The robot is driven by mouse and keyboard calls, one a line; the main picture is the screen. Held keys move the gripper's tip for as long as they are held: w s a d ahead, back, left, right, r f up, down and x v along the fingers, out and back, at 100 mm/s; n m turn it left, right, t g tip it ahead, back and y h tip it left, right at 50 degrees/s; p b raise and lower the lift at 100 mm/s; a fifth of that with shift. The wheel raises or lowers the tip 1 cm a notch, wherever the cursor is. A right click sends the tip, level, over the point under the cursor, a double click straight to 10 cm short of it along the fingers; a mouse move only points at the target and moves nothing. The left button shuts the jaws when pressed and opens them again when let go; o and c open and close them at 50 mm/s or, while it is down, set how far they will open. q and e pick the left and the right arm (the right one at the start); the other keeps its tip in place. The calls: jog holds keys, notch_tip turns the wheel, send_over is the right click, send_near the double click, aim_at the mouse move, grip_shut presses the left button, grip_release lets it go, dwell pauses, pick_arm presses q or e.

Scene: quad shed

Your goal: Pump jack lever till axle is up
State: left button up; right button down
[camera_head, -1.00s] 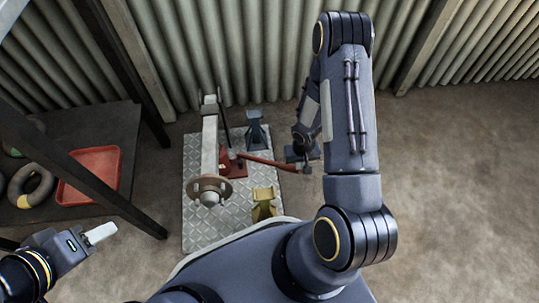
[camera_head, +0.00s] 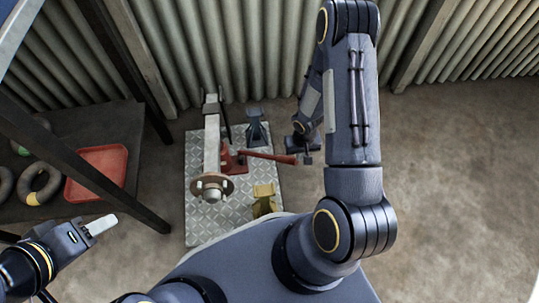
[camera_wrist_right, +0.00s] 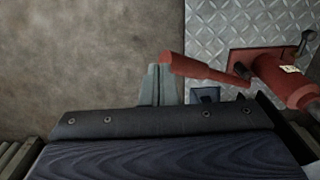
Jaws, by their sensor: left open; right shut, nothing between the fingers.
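The red jack (camera_head: 231,162) sits on the metal plate under the pale grey axle (camera_head: 212,145), whose round flange (camera_head: 211,187) faces me. Its red lever (camera_head: 268,156) sticks out to the right, close to level. My right gripper (camera_head: 307,158) is shut and empty, at the lever's free end. In the right wrist view the fingertips (camera_wrist_right: 160,84) are just beside the end of the lever (camera_wrist_right: 205,68); I cannot tell whether they touch. The jack body (camera_wrist_right: 283,78) shows at the right there. My left gripper (camera_head: 101,224) is open, far left of the jack.
A blue-grey stand (camera_head: 256,130) is behind the jack and a yellow stand (camera_head: 264,198) in front. The tread plate (camera_head: 199,222) lies on the floor. A dark shelf with a red tray (camera_head: 97,172) and rings (camera_head: 39,184) is at left. Floor at right is clear.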

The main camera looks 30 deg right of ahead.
aim_at(298, 163)
jog(key=shift+f+b, duration=2.75)
jog(key=shift+f, duration=0.3)
notch_tip(298, 163, down, 3)
jog(key=shift+r+b, duration=0.1)
jog(key=shift+b, duration=0.45)
jog(key=shift+r, duration=0.1)
notch_tip(298, 163, up, 9)
jog(key=p, duration=0.6)
jog(key=shift+p, duration=0.3)
jog(key=shift+r+p, duration=1.85)
jog(key=shift+r, duration=0.55)
